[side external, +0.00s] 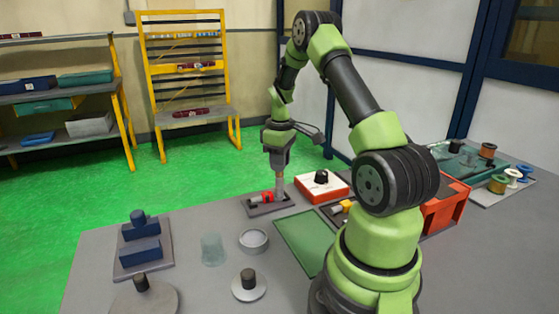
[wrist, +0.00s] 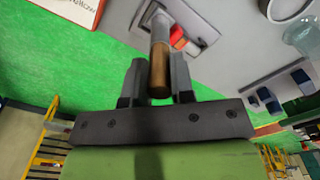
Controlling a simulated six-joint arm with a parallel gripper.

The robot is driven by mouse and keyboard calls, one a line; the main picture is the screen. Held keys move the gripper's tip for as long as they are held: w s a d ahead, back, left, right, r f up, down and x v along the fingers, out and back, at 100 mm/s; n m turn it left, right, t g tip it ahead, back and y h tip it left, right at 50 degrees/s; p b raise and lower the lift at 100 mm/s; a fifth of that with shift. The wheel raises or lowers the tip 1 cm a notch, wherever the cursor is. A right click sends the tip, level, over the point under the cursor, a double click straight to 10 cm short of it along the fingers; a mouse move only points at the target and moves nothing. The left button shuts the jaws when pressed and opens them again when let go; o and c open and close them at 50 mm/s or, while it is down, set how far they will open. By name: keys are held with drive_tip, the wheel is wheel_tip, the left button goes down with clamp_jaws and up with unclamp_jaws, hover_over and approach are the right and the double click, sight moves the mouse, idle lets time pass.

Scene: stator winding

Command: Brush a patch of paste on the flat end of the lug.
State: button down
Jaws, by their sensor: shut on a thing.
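My gripper (side external: 279,172) points down over a small grey plate (side external: 284,205) in the side view. It is shut on a brush-like tool, whose brown handle (wrist: 159,72) lies between the two fingers in the wrist view. The tool's grey lower part (side external: 279,188) reaches down to the right part of the plate; whether it touches cannot be told. A red piece (side external: 267,197) with a grey part beside it lies on the plate, just left of the tool. It also shows in the wrist view (wrist: 178,38). The lug's flat end and any paste cannot be made out.
A red box with a white top (side external: 311,191) and black knob stands right of the plate. A green mat (side external: 300,240) lies in front. A grey ring (side external: 254,240), a clear cup (side external: 213,249) and blue blocks on a tray (side external: 140,251) stand left.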

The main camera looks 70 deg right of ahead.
drive_tip(key=shift+w+d, duration=0.15)
drive_tip(key=shift+d, duration=0.05)
idle(0.3)
drive_tip(key=shift+s+a, duration=0.25)
drive_tip(key=shift+a, duration=0.05)
drive_tip(key=shift+w+d, duration=0.25)
drive_tip(key=shift+s+a, duration=0.1)
idle(0.4)
drive_tip(key=shift+r, duration=0.2)
drive_tip(key=shift+r, duration=3.4)
